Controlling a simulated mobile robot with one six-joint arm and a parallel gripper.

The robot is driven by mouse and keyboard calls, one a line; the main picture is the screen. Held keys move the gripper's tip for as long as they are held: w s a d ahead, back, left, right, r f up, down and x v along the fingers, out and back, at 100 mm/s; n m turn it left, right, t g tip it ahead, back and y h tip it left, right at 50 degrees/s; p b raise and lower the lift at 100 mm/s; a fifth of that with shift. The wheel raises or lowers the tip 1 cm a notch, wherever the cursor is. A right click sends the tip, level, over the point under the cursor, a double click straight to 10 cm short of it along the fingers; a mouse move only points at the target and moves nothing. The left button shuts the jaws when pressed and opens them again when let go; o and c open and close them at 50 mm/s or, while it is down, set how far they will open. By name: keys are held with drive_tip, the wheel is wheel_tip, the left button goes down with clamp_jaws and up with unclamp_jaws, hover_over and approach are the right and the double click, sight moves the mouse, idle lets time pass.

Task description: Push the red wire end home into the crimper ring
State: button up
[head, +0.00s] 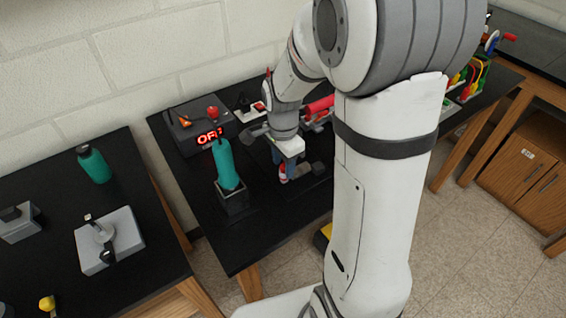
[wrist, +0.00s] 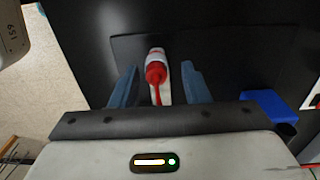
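My gripper (head: 290,163) is over the middle black bench in the head view. In the wrist view its two blue fingers (wrist: 160,67) are apart. A white bottle-like thing with a red cap and thin red tip (wrist: 156,72) shows between them, with a gap on each side. In the head view a small red and white thing (head: 284,174) shows by the fingers. I cannot make out a red wire end or a crimper ring for sure in either view.
A teal upright bottle-shaped thing (head: 226,165) on a dark block stands left of my gripper. Behind it is a box with a lit "OFF" display (head: 208,136). A red cylinder (head: 320,105) lies behind my arm. A blue block (wrist: 268,104) is right in the wrist view.

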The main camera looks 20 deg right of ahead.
wheel_tip(320, 180, up, 7)
drive_tip(key=p, duration=0.4)
drive_tip(key=shift+s+r, duration=0.1)
drive_tip(key=shift+s, duration=0.05)
drive_tip(key=s+r+n+t, duration=0.3)
drive_tip(key=s+r+n, duration=0.8)
drive_tip(key=s+n, duration=0.3)
drive_tip(key=shift+s+a+n+t, duration=0.15)
drive_tip(key=shift+s+n+t, duration=0.15)
drive_tip(key=shift+s, duration=0.1)
idle(0.7)
